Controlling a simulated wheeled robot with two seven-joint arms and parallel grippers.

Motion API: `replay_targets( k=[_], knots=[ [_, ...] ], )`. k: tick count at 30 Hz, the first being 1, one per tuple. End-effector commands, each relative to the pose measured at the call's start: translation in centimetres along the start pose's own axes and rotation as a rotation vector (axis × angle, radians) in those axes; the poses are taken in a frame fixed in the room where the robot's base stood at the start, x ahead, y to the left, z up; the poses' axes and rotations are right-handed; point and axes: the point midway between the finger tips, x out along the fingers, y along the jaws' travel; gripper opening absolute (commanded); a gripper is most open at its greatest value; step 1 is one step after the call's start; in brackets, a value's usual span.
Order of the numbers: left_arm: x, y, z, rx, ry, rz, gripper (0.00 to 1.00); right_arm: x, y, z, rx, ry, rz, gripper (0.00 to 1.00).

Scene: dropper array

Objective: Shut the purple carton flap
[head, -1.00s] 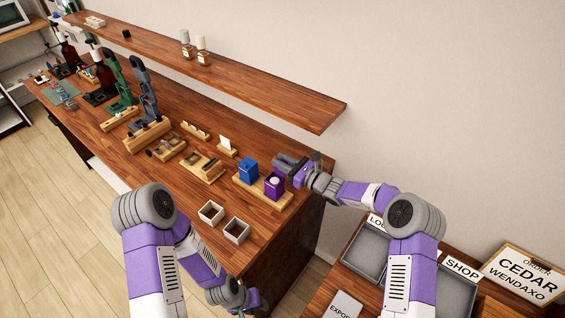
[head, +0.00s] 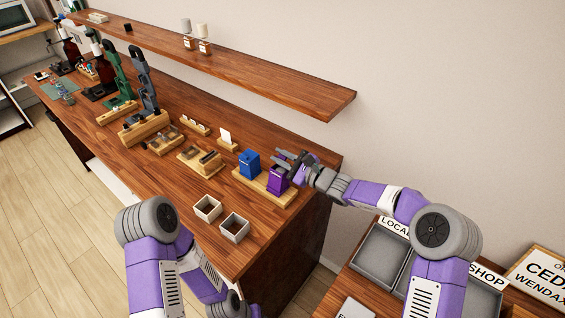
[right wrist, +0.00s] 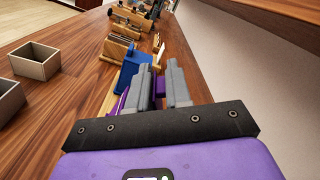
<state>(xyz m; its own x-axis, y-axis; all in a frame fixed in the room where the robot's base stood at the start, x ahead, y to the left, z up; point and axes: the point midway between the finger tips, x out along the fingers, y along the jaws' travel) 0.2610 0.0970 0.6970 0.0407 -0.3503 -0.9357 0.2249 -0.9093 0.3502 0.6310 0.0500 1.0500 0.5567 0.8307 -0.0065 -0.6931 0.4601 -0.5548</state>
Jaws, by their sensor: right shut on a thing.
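The purple carton (head: 278,181) stands at the right end of a light wooden stand near the counter's right end. The blue carton (head: 250,164) stands to its left on the same stand. My right gripper (head: 291,166) is at the purple carton's top, from the right and back side. In the right wrist view, its two grey fingers (right wrist: 164,88) are shut on a small purple piece (right wrist: 159,87), which looks like the carton's flap. The fingers hide part of the carton's top, so I cannot tell the flap's exact angle. My left gripper is out of view.
Two open grey boxes (head: 207,208) stand at the counter's front edge. Wooden stands with small items and a white card (head: 225,138) lie to the left. A wooden shelf (head: 290,92) runs above the back. Grey trays (head: 381,250) lie at lower right.

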Motion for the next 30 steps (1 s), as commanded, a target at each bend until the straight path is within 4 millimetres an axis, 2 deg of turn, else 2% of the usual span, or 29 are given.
replay_targets(
  k=[4, 16, 17, 21, 30],
  knots=[
    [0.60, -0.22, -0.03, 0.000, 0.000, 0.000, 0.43, 0.04, -0.01, 0.24, -0.027, -0.005, -0.002, 0.00],
    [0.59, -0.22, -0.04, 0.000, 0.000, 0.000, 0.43, 0.07, -0.12, 0.47, -0.033, -0.007, -0.003, 0.00],
    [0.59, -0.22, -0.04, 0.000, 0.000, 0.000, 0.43, 0.07, -0.12, 0.47, -0.033, -0.007, -0.003, 0.20],
    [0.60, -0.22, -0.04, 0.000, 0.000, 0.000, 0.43, 0.07, -0.11, 0.46, -0.033, -0.007, -0.003, 0.41],
    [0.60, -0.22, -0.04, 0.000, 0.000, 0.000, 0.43, -0.13, -0.10, 0.38, -0.032, -0.005, -0.003, 0.41]
  ],
)
